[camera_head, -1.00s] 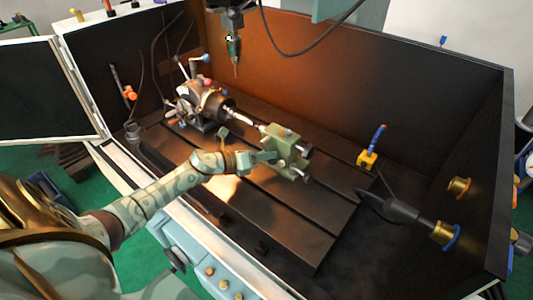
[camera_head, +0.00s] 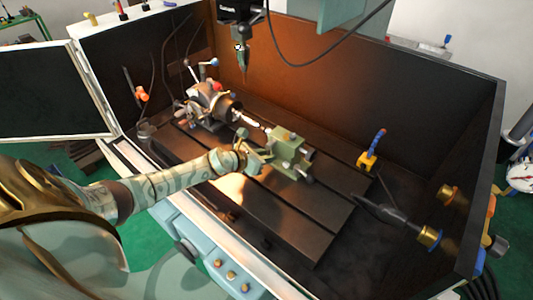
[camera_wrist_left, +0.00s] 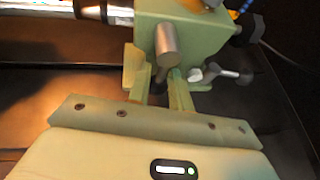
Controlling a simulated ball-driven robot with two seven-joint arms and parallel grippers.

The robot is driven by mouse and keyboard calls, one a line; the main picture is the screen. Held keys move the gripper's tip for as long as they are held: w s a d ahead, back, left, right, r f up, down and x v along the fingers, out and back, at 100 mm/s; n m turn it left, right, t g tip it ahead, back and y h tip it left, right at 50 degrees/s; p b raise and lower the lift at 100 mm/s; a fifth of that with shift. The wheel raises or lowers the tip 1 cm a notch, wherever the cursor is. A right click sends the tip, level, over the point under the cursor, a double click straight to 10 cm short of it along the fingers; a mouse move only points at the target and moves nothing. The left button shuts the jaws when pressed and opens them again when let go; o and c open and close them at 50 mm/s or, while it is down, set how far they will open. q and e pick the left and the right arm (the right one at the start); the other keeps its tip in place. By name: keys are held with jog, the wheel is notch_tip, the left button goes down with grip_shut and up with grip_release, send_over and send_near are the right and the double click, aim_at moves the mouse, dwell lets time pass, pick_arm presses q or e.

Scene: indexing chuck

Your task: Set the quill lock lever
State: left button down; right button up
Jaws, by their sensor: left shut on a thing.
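The green tailstock (camera_head: 287,150) stands on the slotted machine table, its quill facing the chuck (camera_head: 222,110). My left gripper (camera_head: 264,158) is at its near side. In the left wrist view the gripper (camera_wrist_left: 160,88) has its two fingers close together under a short metal cylinder on the tailstock (camera_wrist_left: 205,32). They are shut on a dark, mostly hidden part there, apparently the quill lock lever (camera_wrist_left: 160,73). A second, metal lever with a dark knob (camera_wrist_left: 228,74) sticks out to the right. My right gripper is not in view.
A spindle with a pointed tool (camera_head: 242,58) hangs above the table. Dark enclosure walls stand behind and at the right. A yellow block with a blue hose (camera_head: 370,155) stands right of the tailstock. The front right of the table (camera_head: 290,215) is clear.

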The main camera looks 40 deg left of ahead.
pick_arm(q)
jog(key=shift+s+f, duration=0.35)
jog(key=shift+f, duration=0.2)
jog(key=c, duration=1.2)
grip_release()
jog(key=shift+w+a+r, duration=0.15)
jog(key=p+v, duration=0.2)
jog(key=v, duration=0.5)
jog(key=shift+s+r+p, duration=0.25)
jog(key=shift+r+p, duration=0.05)
jog(key=shift+p, duration=0.1)
jog(key=v, duration=0.8)
jog(key=shift+s, duration=0.35)
